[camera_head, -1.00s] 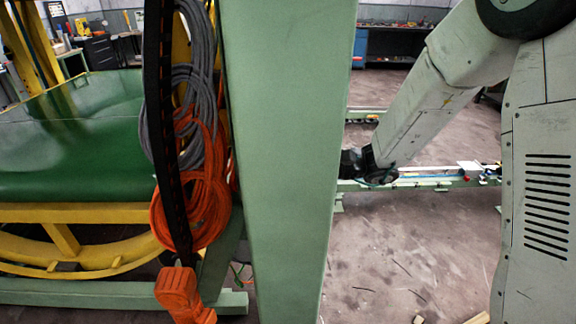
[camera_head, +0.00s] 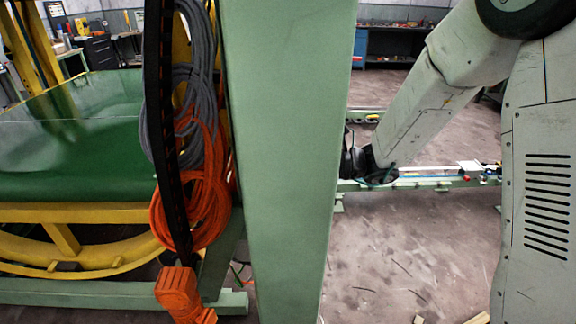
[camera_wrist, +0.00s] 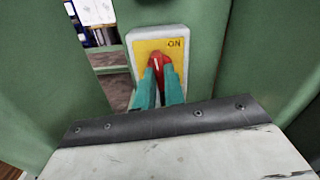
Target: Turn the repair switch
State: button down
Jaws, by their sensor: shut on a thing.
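The repair switch (camera_wrist: 157,66) is a red knob on a yellow plate (camera_wrist: 178,57) in a pale housing, in the upper middle of the wrist view. The plate reads "ON" at its upper right. My gripper (camera_wrist: 159,80) has teal fingers, one on each side of the red knob, and is shut on it. The knob's lower part is hidden between the fingers. In the head view the switch and the fingertips are hidden behind the green post.
A wide green post (camera_head: 290,150) stands in the middle of the head view. Orange and grey cables (camera_head: 195,190) hang left of it, beside a yellow frame (camera_head: 75,213). Green panels flank the switch in the wrist view. A low green rail (camera_head: 430,183) runs behind my arm.

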jog(key=shift+m, duration=0.9)
jog(key=c, duration=1.5)
grip_release()
jog(key=shift+a, duration=0.1)
jog(key=d, duration=0.8)
jog(key=shift+s, duration=0.15)
jog(key=shift+a, duration=0.1)
